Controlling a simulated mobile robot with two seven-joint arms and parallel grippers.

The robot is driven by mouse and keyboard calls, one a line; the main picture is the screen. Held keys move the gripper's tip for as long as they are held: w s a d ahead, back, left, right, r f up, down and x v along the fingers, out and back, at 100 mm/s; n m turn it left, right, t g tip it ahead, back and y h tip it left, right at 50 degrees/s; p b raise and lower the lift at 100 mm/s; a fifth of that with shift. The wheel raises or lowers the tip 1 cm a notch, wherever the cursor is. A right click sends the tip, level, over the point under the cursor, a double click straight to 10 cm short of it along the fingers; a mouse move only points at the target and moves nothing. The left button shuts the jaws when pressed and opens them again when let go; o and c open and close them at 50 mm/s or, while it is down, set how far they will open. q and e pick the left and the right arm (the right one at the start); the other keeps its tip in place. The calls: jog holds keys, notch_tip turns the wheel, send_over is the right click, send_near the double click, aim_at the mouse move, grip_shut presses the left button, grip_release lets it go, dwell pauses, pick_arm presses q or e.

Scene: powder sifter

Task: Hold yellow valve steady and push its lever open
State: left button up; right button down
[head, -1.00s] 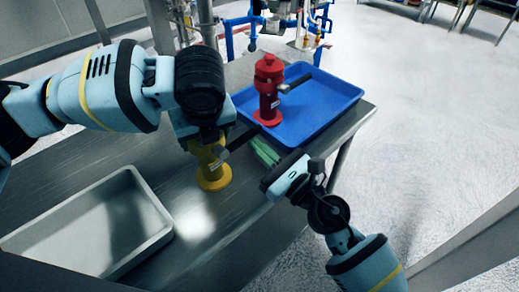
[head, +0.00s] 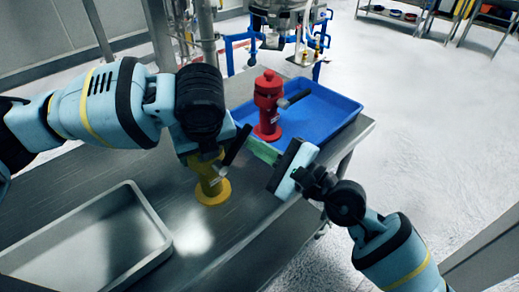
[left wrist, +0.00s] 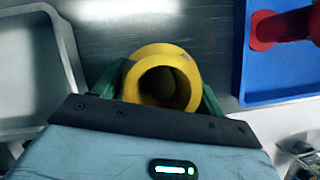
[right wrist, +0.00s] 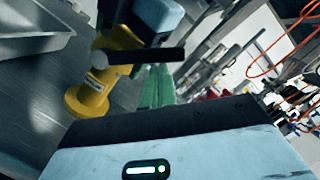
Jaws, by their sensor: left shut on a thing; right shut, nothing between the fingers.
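The yellow valve (head: 210,180) stands upright on the metal table, on its round base. My left gripper (head: 205,155) is shut around its upper part; in the left wrist view its green fingers flank the valve's open yellow top (left wrist: 163,58). The dark lever (head: 238,145) sticks out from the valve's side, slanting up and right in the head view. My right gripper (head: 262,151) is shut and empty, to the right of the valve. In the right wrist view the lever (right wrist: 150,56) passes across the view near the green fingertips (right wrist: 155,85); contact cannot be told.
A blue tray (head: 345,108) with a red valve (head: 268,100) standing in it is behind my right gripper. An empty grey tray (head: 135,200) lies at the table's front left.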

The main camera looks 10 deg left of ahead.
jog(key=shift+s+a+r+n+g, duration=0.25)
jog(key=shift+s+a+r+n, duration=0.05)
jog(key=shift+r+n, duration=0.25)
jog(key=shift+s+a+r+n+g, duration=0.3)
jog(key=shift+r+n, duration=0.1)
jog(key=shift+n, duration=0.15)
pick_arm(q)
jog(key=shift+w+f, duration=0.1)
jog(key=shift+d+f, duration=0.1)
pick_arm(e)
jog(key=shift+y, duration=0.3)
jog(key=shift+w+d+f, duration=1.35)
jog(key=shift+w+f, duration=0.35)
jog(key=shift+f, duration=0.5)
jog(key=s+d+f, duration=0.1)
jog(key=s+d, duration=0.1)
jog(key=d, duration=0.2)
jog(key=s+d+f+h, duration=0.1)
jog(key=s+d, duration=0.1)
jog(key=d, duration=0.3)
jog(key=shift+s+t, duration=0.25)
jog(key=shift+t, duration=0.1)
dwell(0.8)
pick_arm(q)
jog(key=o, duration=1.6)
jog(key=shift+r, duration=0.2)
jog(key=shift+o, duration=0.2)
